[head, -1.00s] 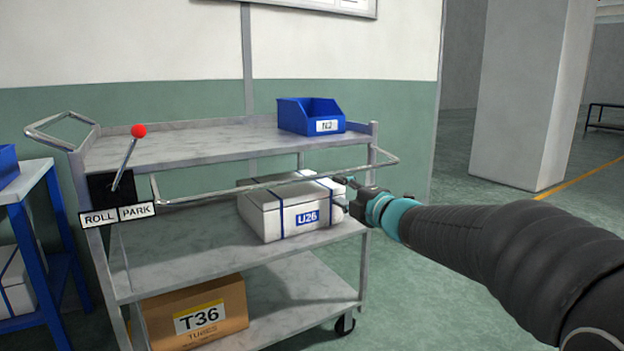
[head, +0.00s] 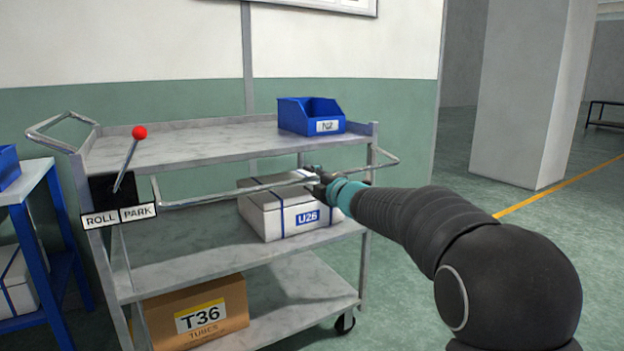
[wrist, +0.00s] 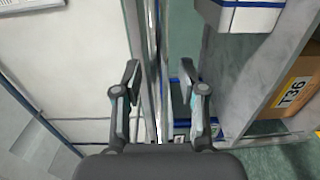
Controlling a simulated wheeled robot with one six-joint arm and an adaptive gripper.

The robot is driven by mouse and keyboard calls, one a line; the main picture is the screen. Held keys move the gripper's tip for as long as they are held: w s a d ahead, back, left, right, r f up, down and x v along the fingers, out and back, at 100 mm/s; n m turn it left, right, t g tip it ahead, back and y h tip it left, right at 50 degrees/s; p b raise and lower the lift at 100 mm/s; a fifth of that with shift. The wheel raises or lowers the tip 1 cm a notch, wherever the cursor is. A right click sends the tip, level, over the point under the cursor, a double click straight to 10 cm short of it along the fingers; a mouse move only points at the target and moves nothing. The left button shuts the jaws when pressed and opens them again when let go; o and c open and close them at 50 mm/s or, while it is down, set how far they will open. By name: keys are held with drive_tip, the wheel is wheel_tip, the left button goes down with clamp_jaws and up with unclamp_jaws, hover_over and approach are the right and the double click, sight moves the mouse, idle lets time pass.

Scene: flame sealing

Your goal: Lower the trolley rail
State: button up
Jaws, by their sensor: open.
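The trolley rail (head: 232,192) is a thin grey metal bar across the front of the trolley, between its top shelf (head: 190,148) and middle shelf. It slopes in the picture from lower left to upper right. My gripper (head: 316,176) is at the right half of the rail, in front of the white U26 box. In the wrist view my gripper (wrist: 160,78) is open, one finger on each side of the long bright rail (wrist: 155,45), which runs between them. I cannot tell whether a finger touches it.
A red-knobbed lever (head: 128,160) leans right above a ROLL/PARK plate (head: 118,215). A blue N2 bin (head: 310,115) stands on top, the U26 box (head: 290,215) on the middle shelf, a T36 carton (head: 200,312) below. A blue bench (head: 42,240) is at left; floor right is clear.

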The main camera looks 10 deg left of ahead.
clamp_jaws()
wheel_tip(320, 180, up, 3)
drive_tip(key=shift+r+p, duration=0.2)
drive_tip(key=shift+p, duration=1)
drive_tip(key=shift+f, duration=0.1)
unclamp_jaws()
drive_tip(key=shift+s+d, duration=0.1)
drive_tip(key=shift+s, duration=0.05)
